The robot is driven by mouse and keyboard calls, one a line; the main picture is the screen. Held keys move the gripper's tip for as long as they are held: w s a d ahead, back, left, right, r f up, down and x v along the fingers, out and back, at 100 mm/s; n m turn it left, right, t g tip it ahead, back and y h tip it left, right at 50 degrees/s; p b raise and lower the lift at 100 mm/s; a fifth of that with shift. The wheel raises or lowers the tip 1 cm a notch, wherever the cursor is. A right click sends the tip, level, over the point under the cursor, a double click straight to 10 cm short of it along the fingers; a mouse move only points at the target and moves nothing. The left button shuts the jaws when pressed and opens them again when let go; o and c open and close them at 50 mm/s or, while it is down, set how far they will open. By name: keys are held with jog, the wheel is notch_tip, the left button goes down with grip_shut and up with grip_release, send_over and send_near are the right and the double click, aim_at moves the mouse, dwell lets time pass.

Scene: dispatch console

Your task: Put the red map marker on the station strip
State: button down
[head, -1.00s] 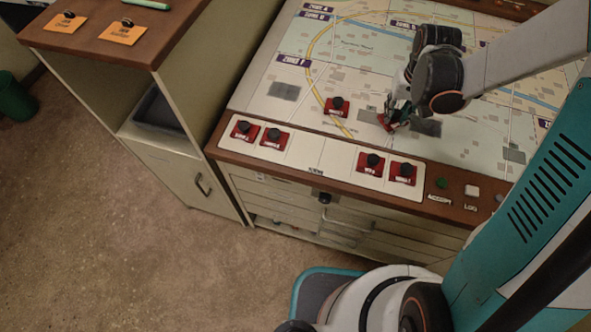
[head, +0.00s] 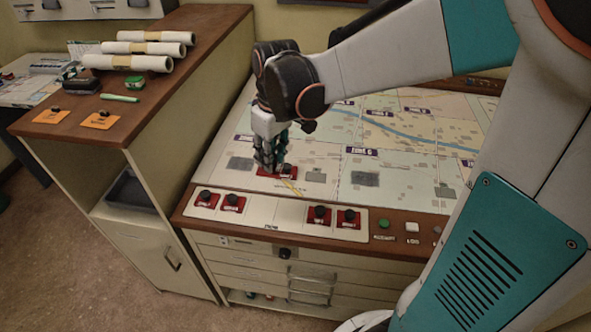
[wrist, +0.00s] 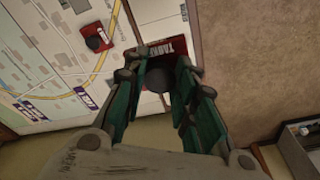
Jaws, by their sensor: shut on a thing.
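My gripper (head: 268,168) is shut on a red marker with a dark round knob. In the wrist view this held marker (wrist: 164,49) sits between the fingertips, with part of a white label showing. In the head view my gripper is over the front part of the map, behind the station strip. The white station strip (head: 272,211) runs along the map's front edge. It bears two red markers at its left and two at its right, with a bare stretch between. Another red marker (wrist: 97,38) is on the map, close beside the held one in the head view.
The map (head: 330,160) spreads behind the strip. A green button (head: 384,223) and a white button (head: 412,226) are right of the strip. A taller cabinet (head: 165,75) at left carries paper rolls (head: 140,48) and orange cards (head: 101,120). Drawers are below the strip.

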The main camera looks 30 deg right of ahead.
notch_tip(320, 180, down, 19)
jog(key=b, duration=0.6)
jog(key=shift+f, duration=0.1)
jog(key=shift+f+b, duration=0.15)
jog(key=shift+b, duration=0.15)
jog(key=c, duration=1.3)
grip_release()
